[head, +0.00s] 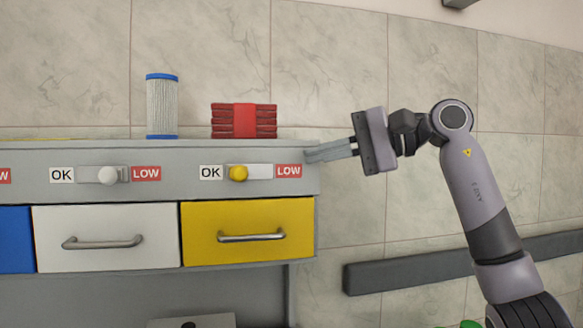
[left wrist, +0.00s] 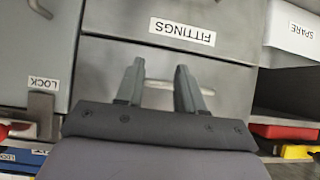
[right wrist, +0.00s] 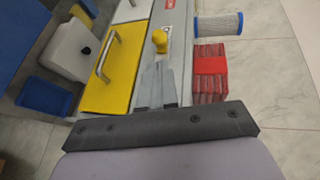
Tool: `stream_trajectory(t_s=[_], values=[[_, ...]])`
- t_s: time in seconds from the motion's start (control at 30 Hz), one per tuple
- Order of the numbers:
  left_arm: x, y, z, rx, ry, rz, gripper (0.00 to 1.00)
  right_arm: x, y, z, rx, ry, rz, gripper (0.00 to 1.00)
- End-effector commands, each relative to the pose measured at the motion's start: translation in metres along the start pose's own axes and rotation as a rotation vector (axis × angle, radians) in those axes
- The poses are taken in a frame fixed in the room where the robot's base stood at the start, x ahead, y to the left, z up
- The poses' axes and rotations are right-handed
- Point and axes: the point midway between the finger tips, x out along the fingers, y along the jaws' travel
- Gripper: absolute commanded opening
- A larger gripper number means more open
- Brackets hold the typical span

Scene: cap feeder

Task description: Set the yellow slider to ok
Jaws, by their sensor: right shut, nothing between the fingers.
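The yellow slider (head: 237,173) is a round yellow knob on a pale track above the yellow drawer. It stands at the left end of the track, beside the OK label (head: 210,172) and away from the red LOW label (head: 289,171). The knob also shows in the right wrist view (right wrist: 160,40). My right gripper (head: 307,156) is shut and empty, right of the knob at the panel's right end, with its fingers pointing left. My left gripper (left wrist: 158,82) is open in the left wrist view, near a grey drawer marked FITTINGS; it is outside the head view.
A white slider (head: 107,175) is left of the yellow one. A blue-rimmed filter (head: 162,107) and a red stack (head: 244,121) stand on top of the unit. The yellow drawer (head: 210,250) is below. The wall right of the unit is mostly clear.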

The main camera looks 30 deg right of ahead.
Motion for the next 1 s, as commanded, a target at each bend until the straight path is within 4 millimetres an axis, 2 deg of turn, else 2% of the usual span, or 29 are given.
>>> stream_trajectory(t_s=[0.1,0.3,1.0], values=[[0.002,-0.001,0.004,0.001,-0.001,-0.002,0.38,-0.021,0.0,-0.001,0.0,0.003,-0.001,0.0],[0.003,-0.001,0.004,0.001,-0.001,-0.002,0.38,-0.038,0.0,0.0,0.0,0.0,0.0,0.0],[0.003,-0.002,0.004,0.001,-0.001,-0.003,0.38,-0.039,0.0,0.0,0.0,0.0,0.0,0.0]])
